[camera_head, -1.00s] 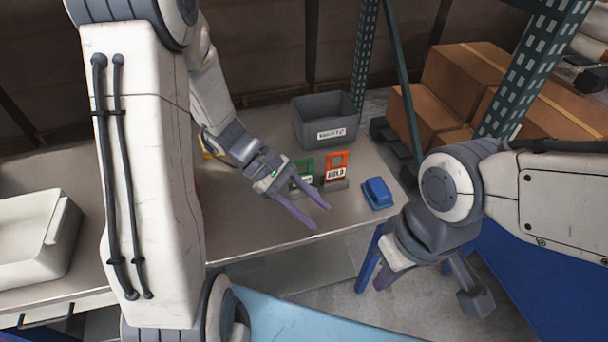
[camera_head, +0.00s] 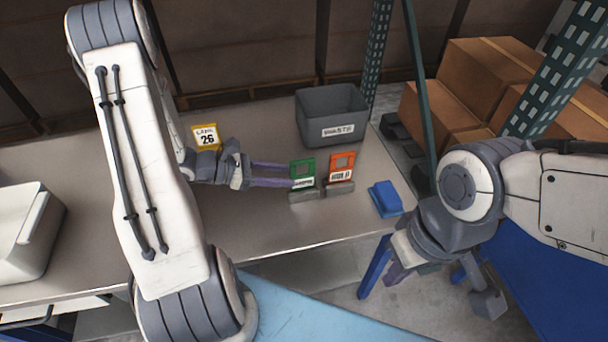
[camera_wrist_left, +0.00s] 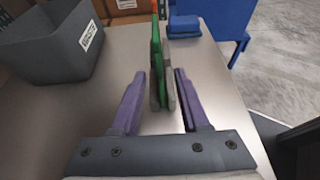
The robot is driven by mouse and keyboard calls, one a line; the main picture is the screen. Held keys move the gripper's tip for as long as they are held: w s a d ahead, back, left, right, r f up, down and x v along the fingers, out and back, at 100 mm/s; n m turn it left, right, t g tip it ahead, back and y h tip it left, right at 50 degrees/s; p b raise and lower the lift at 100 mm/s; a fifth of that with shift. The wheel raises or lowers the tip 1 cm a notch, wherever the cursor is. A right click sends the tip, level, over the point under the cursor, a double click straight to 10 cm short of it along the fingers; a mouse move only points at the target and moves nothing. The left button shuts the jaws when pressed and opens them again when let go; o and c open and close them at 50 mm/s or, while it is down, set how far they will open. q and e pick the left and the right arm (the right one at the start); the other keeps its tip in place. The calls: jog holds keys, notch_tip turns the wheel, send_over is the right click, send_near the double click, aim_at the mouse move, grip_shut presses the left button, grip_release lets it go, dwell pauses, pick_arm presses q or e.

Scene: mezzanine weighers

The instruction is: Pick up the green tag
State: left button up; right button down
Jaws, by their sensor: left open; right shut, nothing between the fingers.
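The green tag (camera_head: 303,170) stands upright in a grey block (camera_head: 304,195) on the table, left of the orange tag (camera_head: 342,166). My left gripper (camera_head: 290,175) is open, with its purple fingers pointing right at the green tag. In the left wrist view the green tag (camera_wrist_left: 156,60) is seen edge-on, ahead of and between the two fingers (camera_wrist_left: 158,88). Whether a finger touches it I cannot tell. My right gripper (camera_head: 375,277) is shut and empty, hanging off the table's right front side; its fingertips are only partly clear.
A grey waste bin (camera_head: 331,118) stands behind the tags. A blue object (camera_head: 385,199) lies to their right. A yellow lane sign (camera_head: 205,136) stands behind my left wrist. The front of the table (camera_head: 260,228) is clear.

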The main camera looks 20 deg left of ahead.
aim_at(303, 182)
pick_arm(q)
jog(key=p+x, duration=0.1)
jog(key=x, duration=0.8)
jog(key=shift+w+f, duration=0.1)
jog(key=shift+f, duration=0.05)
grip_shut()
